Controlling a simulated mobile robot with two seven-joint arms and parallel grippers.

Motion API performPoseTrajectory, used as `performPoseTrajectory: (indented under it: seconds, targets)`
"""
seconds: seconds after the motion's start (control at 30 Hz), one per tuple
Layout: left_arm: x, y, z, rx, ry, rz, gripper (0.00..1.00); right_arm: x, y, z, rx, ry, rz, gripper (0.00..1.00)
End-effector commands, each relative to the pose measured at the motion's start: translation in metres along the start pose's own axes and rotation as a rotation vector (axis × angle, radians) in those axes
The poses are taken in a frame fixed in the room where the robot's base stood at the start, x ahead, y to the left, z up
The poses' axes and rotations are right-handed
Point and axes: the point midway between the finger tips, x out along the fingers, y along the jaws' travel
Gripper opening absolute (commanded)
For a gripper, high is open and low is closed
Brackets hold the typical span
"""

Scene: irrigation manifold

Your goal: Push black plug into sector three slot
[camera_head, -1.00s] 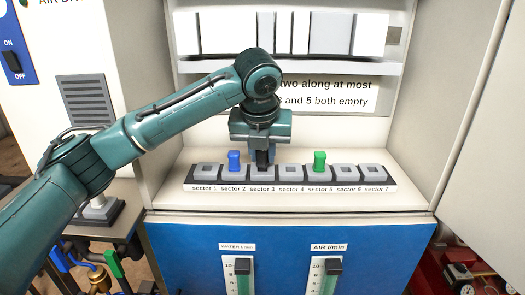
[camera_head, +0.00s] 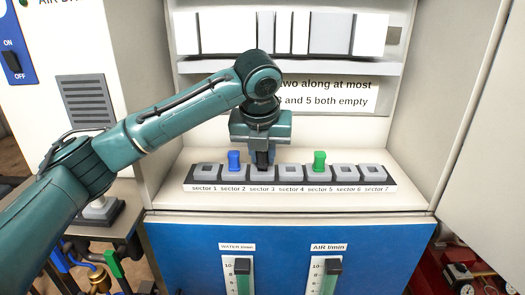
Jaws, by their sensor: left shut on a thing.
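My left gripper (camera_head: 262,150) points down over the sector three slot (camera_head: 262,174) of the manifold strip (camera_head: 290,187). It is shut on the black plug (camera_head: 262,158), which is dark and mostly hidden between the fingers. The plug is upright at the slot; I cannot tell how deep it sits. A blue plug (camera_head: 234,160) stands in sector two, to the left. A green plug (camera_head: 319,161) stands in sector five, to the right. The slots of sectors one, four, six and seven hold no plug. My right gripper is not in view.
A partly covered sign (camera_head: 330,94) hangs behind the strip, under a shelf (camera_head: 300,67) with white and grey blocks. Cabinet walls close in both sides. Water and air gauges (camera_head: 326,275) are on the blue front below. The ledge right of the strip is clear.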

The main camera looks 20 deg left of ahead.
Motion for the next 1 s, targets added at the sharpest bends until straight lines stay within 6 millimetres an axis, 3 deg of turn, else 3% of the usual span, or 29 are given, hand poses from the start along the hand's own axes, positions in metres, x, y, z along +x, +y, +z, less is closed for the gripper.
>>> performPoseTrajectory:
  seconds: [0.4, 0.43, 0.53, 0.77, 1.0]
  targets:
    - [0.008, 0.000, -0.004, 0.000, 0.001, 0.000, 0.01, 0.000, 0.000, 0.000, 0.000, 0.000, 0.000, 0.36]
    - [0.008, 0.000, -0.003, 0.000, 0.000, 0.000, 0.24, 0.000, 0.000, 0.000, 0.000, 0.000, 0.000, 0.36]
    - [0.008, 0.000, -0.003, 0.000, 0.000, 0.000, 0.32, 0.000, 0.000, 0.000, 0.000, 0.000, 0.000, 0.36]
    - [0.007, 0.000, -0.003, 0.000, 0.000, 0.000, 0.32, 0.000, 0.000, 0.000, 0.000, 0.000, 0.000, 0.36]
    - [-0.009, 0.000, -0.002, -0.001, -0.002, -0.001, 0.32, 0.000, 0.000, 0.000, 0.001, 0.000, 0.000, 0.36]
